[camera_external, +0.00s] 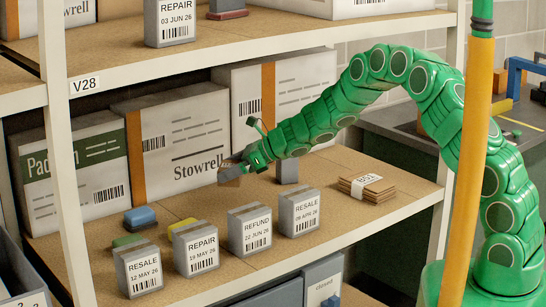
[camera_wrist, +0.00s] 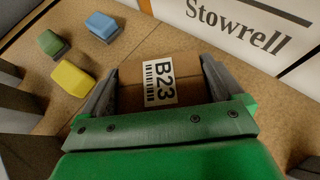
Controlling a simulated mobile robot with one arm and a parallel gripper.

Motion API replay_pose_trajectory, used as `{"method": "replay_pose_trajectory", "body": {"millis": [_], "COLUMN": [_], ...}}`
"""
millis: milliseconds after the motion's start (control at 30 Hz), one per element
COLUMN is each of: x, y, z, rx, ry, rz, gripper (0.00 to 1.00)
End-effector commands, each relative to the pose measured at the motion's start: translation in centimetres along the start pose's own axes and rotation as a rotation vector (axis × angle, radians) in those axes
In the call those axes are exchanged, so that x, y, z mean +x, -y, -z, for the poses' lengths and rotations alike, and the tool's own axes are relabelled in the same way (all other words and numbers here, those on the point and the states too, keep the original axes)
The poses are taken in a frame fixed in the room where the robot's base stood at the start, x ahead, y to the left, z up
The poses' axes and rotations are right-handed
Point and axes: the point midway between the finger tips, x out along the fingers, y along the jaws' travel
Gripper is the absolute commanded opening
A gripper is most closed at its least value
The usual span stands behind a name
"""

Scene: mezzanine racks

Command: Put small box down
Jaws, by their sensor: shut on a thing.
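The small box (camera_wrist: 181,92) is brown cardboard with a white "B23" barcode label, seen in the wrist view between my two grey fingers. My gripper (camera_wrist: 160,85) is shut on it, one finger at each side. In the external view my gripper (camera_external: 240,160) reaches over the middle shelf from the right, and the small box (camera_external: 229,174) shows as a brown patch at its tip. It appears to be above the shelf board (camera_external: 170,245); whether its underside touches the board cannot be told.
Labelled grey boxes, such as the "REFUND" box (camera_external: 249,230), line the shelf's front. Blue (camera_external: 140,218), yellow (camera_external: 182,227) and green (camera_external: 127,241) blocks lie at left. Large cartons (camera_external: 180,140) stand behind. A flat cardboard stack (camera_external: 367,187) lies right. Bare board shows around my gripper.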

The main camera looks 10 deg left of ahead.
Motion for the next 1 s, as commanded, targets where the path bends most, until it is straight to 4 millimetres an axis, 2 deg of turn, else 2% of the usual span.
{"method": "replay_pose_trajectory", "body": {"millis": [400,833,1000], "x": [3.7,5.2,6.2], "y": [1.9,2.5,2.4], "z": [1.9,2.9,4.8], "rx": [-0.002,0.001,0.000], "ry": [0.003,0.001,0.000], "rz": [-0.001,-0.002,-0.003], "gripper": [0.62,0.62,0.62]}}
